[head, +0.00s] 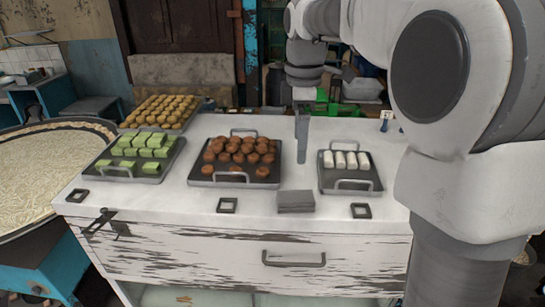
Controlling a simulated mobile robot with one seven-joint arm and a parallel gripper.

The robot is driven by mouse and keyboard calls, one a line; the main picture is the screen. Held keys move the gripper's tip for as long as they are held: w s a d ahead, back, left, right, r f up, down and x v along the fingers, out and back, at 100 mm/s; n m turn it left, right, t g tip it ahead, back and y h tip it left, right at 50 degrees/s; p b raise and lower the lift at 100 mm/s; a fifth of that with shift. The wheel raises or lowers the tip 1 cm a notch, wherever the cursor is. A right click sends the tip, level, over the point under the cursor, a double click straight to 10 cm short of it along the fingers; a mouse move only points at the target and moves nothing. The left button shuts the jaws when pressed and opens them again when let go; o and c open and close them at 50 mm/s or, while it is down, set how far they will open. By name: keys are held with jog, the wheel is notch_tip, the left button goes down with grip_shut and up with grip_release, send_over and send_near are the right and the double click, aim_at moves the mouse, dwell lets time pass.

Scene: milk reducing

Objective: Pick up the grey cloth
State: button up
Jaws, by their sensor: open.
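The grey cloth (296,201) lies folded into a small flat stack on the white counter, near its front edge, between the brown-sweet tray and the white-roll tray. My gripper (302,155) points down above the counter, behind the cloth in the picture. It is open and holds nothing that I can see. Its fingers show nearly edge-on, so the gap between them is hard to make out. The cloth is fully visible and the gripper is apart from it.
A tray of brown round sweets (236,184) is left of the cloth; a tray of white rolls (369,188) is right. Green cubes (90,172) and yellow sweets (130,124) fill trays further left. Small dark square frames (227,212) lie along the front. A drawer handle (293,263) juts out below.

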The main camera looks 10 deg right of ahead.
send_over(295, 196)
jog(key=shift+n, duration=0.4)
jog(key=f, duration=1.2)
jog(key=shift+s, duration=0.2)
jog(key=shift+w+f+p, duration=0.15)
jog(key=shift+f+p, duration=0.15)
jog(key=shift+f, duration=1.1)
jog(key=shift+w+f+p, duration=0.1)
jog(key=shift+f+p, duration=0.2)
jog(key=shift+f, duration=1.05)
jog(key=c, duration=1.4)
